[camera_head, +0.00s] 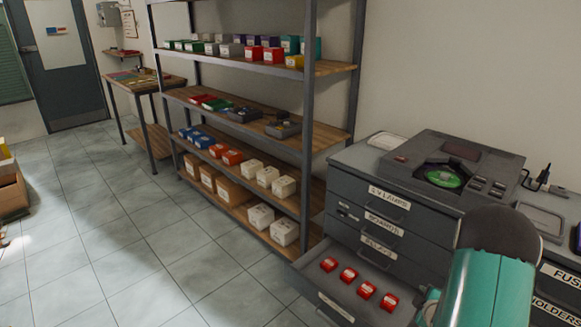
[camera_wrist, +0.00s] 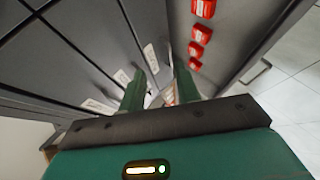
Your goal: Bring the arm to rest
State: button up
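My gripper (camera_wrist: 160,82) shows in the wrist view with its two green fingers apart and nothing between them. It is beside the grey drawer cabinet (camera_head: 345,193), close to its labelled drawer fronts. The cabinet's lower drawer (camera_head: 308,264) is pulled out and holds several small red boxes (camera_head: 348,274) in a row. The same red boxes (camera_wrist: 197,50) show to the right of the fingers in the wrist view. In the head view my teal arm covers the cabinet's right part, and my fingers are hidden.
A device with a green disc (camera_head: 443,177) stands on the cabinet top. A shelf rack (camera_head: 309,150) with several small boxes stands left of the cabinet. A wooden side table (camera_head: 145,82) stands farther back by a door (camera_head: 72,85). The tiled floor (camera_head: 110,225) is clear at the left middle.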

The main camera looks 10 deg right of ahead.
jog(key=s+a+r+m+g, duration=0.1)
jog(key=a+r+m, duration=0.1)
jog(key=a+r, duration=0.45)
jog(key=a+r+m+g, duration=0.1)
jog(key=a+r+m, duration=0.15)
jog(key=r, duration=0.65)
jog(key=s+a+r+m+g, duration=0.1)
jog(key=a+r+m, duration=0.1)
jog(key=a+r, duration=0.4)
jog(key=s+a+r+m+y, duration=0.1)
jog(key=s+a+r, duration=0.2)
jog(key=s+a, duration=0.2)
jog(key=s+a+r+m+g+y, duration=0.1)
jog(key=s+a+r, duration=0.3)
jog(key=s, duration=0.5)
jog(key=s+a+r+m+g+y, duration=0.1)
jog(key=s+a+r+m, duration=0.1)
jog(key=s+a+r, duration=0.2)
jog(key=s+a, duration=0.3)
jog(key=shift+a+r, duration=0.25)
jog(key=shift+a, duration=0.05)
jog(key=shift+m, duration=0.25)
